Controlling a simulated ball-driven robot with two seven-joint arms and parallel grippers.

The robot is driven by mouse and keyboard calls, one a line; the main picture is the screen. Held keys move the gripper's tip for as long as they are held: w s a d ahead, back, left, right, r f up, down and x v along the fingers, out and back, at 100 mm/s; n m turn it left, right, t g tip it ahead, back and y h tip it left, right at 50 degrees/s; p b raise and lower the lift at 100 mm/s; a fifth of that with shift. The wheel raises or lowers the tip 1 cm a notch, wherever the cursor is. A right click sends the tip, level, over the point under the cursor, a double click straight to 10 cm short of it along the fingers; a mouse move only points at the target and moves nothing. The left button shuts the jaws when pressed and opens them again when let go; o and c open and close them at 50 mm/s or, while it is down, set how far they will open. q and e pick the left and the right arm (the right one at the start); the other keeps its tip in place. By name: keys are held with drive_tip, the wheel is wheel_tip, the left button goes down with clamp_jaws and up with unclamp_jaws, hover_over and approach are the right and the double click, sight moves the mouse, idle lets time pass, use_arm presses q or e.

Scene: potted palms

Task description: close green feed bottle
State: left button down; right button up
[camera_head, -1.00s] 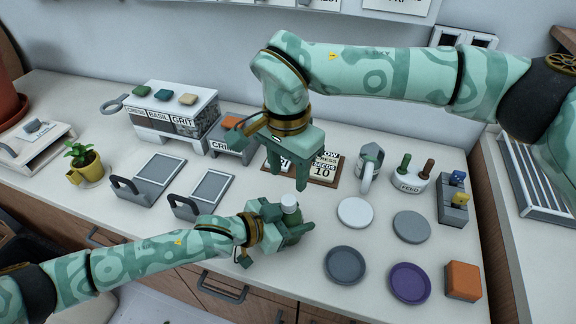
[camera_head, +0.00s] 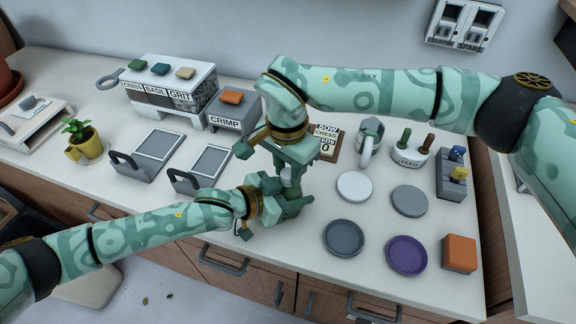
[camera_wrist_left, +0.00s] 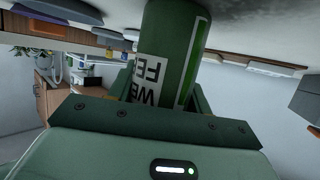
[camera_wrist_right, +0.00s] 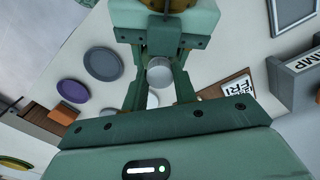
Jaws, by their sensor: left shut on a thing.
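The green feed bottle (camera_wrist_left: 172,45) with a white label fills the middle of the left wrist view. My left gripper (camera_head: 292,204) is shut around it and holds it upright near the front of the bench. My right gripper (camera_head: 284,178) points down over the cap. Its fingers stand apart on either side of the cap, with slim gaps in the right wrist view. Most of the bottle is hidden by the grippers in the head view. Whether the cap is seated cannot be told.
A white plate (camera_head: 355,186), grey plates (camera_head: 343,237) and a purple plate (camera_head: 407,255) lie to the right. An orange block (camera_head: 459,252) sits near the right edge. A FEED stand (camera_head: 410,157) and a grey jug (camera_head: 369,140) stand behind. Grey trays (camera_head: 203,166) lie left.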

clamp_jaws()
drive_tip(key=m, duration=0.6)
drive_tip(key=shift+m, duration=0.3)
drive_tip(key=o, duration=0.7)
unclamp_jaws()
drive_tip(key=shift+r, duration=0.15)
drive_tip(key=shift+r, duration=2.1)
